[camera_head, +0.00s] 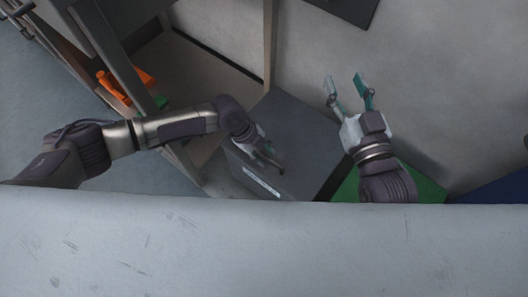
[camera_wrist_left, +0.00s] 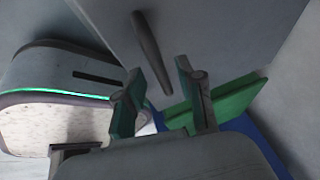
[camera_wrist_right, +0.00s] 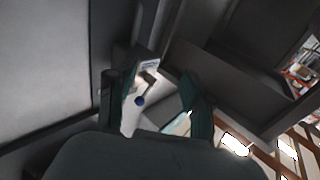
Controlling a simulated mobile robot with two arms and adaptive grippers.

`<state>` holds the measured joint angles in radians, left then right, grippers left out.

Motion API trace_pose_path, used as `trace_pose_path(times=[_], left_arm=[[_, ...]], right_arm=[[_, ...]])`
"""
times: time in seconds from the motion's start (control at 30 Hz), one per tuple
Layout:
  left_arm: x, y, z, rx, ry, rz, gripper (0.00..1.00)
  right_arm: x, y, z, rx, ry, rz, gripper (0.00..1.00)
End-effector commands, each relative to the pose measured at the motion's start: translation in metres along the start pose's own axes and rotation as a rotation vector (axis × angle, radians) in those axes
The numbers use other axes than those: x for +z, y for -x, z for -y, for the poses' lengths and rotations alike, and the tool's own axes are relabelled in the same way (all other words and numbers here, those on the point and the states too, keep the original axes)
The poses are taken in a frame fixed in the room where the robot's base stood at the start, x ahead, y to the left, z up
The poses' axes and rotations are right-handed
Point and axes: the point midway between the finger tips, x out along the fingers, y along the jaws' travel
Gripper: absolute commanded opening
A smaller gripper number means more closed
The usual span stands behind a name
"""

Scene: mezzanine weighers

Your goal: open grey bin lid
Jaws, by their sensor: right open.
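The grey bin (camera_head: 300,125) stands in the middle of the head view, its flat dark grey lid down and a pale label on its near side. My left gripper (camera_head: 275,160) is over the lid near the label. In the left wrist view the left gripper's fingers (camera_wrist_left: 158,85) are apart, with a dark bar-like handle (camera_wrist_left: 148,45) ahead and between them on a grey surface; I cannot tell whether they touch it. My right gripper (camera_head: 347,85) is open and empty, up and right of the bin, over the floor or wall side.
A green lid or bin (camera_head: 425,187) stands right of the grey bin, and a blue one (camera_head: 500,190) further right. A shelf frame (camera_head: 270,45) rises behind; orange items (camera_head: 125,85) lie at the upper left. A grey wall closes off the right side.

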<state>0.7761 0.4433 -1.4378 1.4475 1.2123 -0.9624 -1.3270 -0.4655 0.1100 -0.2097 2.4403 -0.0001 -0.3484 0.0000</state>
Motion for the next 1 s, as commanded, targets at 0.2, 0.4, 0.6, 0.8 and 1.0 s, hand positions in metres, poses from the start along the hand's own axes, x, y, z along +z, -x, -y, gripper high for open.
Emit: trace_pose_path(times=[0.2, 0.4, 0.6, 0.8, 1.0], left_arm=[[0.000, 0.000, 0.000, 0.000, 0.000, 0.000, 0.00], [0.000, 0.000, 0.000, 0.000, 0.000, 0.000, 0.00], [-0.001, 0.001, 0.000, 0.000, 0.000, 0.000, 0.00], [-0.004, 0.009, 0.005, 0.000, -0.001, -0.001, 0.00], [-0.012, 0.028, 0.018, -0.005, -0.002, -0.001, 0.00]], right_arm=[[0.000, 0.000, 0.000, 0.000, 0.000, 0.001, 0.52], [0.000, 0.000, 0.000, 0.000, 0.000, 0.001, 0.52], [0.000, 0.000, 0.000, 0.000, 0.000, 0.004, 0.52], [0.019, 0.004, -0.004, 0.008, 0.002, 0.122, 0.52], [0.061, 0.024, -0.010, 0.024, 0.005, 0.397, 0.52]])
